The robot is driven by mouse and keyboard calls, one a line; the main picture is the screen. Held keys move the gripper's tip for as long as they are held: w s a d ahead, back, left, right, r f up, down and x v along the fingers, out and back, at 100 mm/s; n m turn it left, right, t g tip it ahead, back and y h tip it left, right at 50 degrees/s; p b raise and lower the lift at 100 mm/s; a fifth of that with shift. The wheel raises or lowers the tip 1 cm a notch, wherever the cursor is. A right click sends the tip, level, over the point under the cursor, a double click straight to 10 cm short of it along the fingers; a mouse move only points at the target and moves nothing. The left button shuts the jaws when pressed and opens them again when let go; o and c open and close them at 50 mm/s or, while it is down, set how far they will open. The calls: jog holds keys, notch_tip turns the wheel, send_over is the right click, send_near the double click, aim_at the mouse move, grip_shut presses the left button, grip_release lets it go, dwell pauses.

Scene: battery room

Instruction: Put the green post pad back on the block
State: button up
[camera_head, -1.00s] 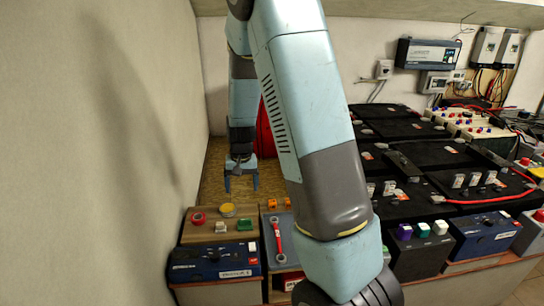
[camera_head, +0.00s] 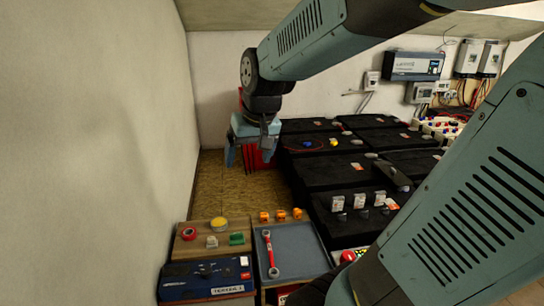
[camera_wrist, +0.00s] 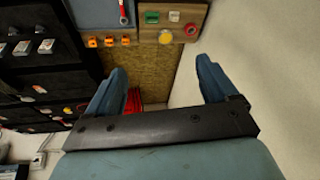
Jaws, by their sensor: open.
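The green post pad (camera_head: 236,239) sits on a brown wooden board (camera_head: 190,252), right of a small white pad (camera_head: 212,242). It also shows at the top of the wrist view (camera_wrist: 174,16). My gripper (camera_head: 250,155) is open and empty, fingers pointing down, above and beyond the board. The wrist view shows its two fingers (camera_wrist: 160,72) wide apart with nothing between them. Which thing is the block I cannot tell; black battery blocks (camera_head: 325,175) stand to the right, and my arm hides the front right area.
On the board lie a red tape roll (camera_head: 188,233) and a yellow disc (camera_head: 219,224). A blue tester (camera_head: 207,279) is in front. Beside it a grey tray (camera_head: 297,255) holds a red wrench (camera_head: 269,254); several orange pieces (camera_head: 281,214) stand behind. A wall (camera_head: 120,150) bounds the left.

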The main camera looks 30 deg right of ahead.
jog(key=s+r+t, duration=0.1)
jog(key=s+r, duration=0.3)
jog(key=s, duration=0.6)
jog(key=shift+s+d+n+t+h, duration=0.2)
jog(key=shift+d+n+t+h, duration=0.1)
jog(key=shift+n+h, duration=0.1)
